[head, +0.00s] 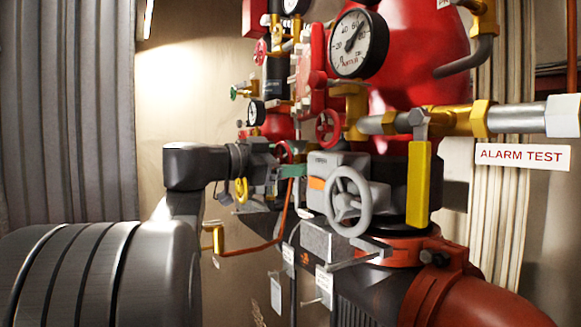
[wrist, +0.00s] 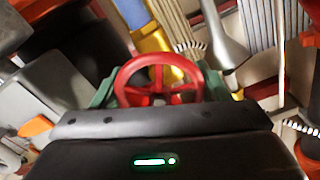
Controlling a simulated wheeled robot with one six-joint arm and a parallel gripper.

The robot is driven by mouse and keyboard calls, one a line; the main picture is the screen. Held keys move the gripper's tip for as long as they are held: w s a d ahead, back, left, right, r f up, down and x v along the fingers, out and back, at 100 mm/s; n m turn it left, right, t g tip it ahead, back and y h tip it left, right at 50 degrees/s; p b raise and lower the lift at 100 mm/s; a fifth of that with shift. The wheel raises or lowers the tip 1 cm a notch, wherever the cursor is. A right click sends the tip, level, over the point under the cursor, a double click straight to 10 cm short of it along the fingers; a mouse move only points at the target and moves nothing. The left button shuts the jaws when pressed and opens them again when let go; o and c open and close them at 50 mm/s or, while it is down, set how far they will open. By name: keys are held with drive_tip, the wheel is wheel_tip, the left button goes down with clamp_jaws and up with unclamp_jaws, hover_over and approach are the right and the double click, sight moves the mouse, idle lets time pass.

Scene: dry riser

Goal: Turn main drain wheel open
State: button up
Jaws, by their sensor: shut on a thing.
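A red handwheel with spokes (wrist: 160,82) stands upright in the middle of the wrist view, just beyond the dark body of my gripper. My gripper (wrist: 159,93) is shut on this red wheel, with green finger parts on its left and right sides. In the head view my gripper (head: 285,163) reaches in from the left to the small red wheel (head: 283,151), which is partly hidden by the wrist and fingers. No readable label shows on this wheel, so its name cannot be confirmed.
A grey handwheel (head: 350,203) and a yellow lever (head: 418,185) stand right of my gripper. Another red wheel (head: 328,127) is above it. A pressure gauge (head: 359,43), an ALARM TEST sign (head: 522,156) and a thick red pipe (head: 470,290) crowd the right.

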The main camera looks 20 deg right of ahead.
drive_tip(key=n+b, duration=0.2)
drive_tip(key=n, duration=0.1)
drive_tip(key=shift+f+n, duration=0.1)
drive_tip(key=shift+n, duration=0.3)
drive_tip(key=n, duration=0.4)
drive_tip(key=shift+n+b, duration=0.3)
drive_tip(key=shift+b, duration=0.05)
drive_tip(key=n, duration=0.4)
drive_tip(key=shift+w+r+p, duration=0.1)
drive_tip(key=shift+r+p, duration=0.1)
drive_tip(key=shift+p, duration=0.1)
drive_tip(key=n+p, duration=0.1)
drive_tip(key=n, duration=0.3)
drive_tip(key=n+p, duration=0.2)
drive_tip(key=n, duration=0.2)
drive_tip(key=shift+n, duration=0.3)
drive_tip(key=n+p, duration=0.2)
drive_tip(key=n, duration=0.2)
drive_tip(key=shift+n+p, duration=0.3)
drive_tip(key=shift+p, duration=0.1)
drive_tip(key=n+p, duration=0.3)
drive_tip(key=n, duration=0.1)
drive_tip(key=shift+f+n+p, duration=0.15)
drive_tip(key=shift+n+p, duration=0.15)
drive_tip(key=shift+n, duration=0.75)
drive_tip(key=shift+f+n+p, duration=0.1)
drive_tip(key=shift+n+p, duration=0.15)
drive_tip(key=shift+n, duration=0.8)
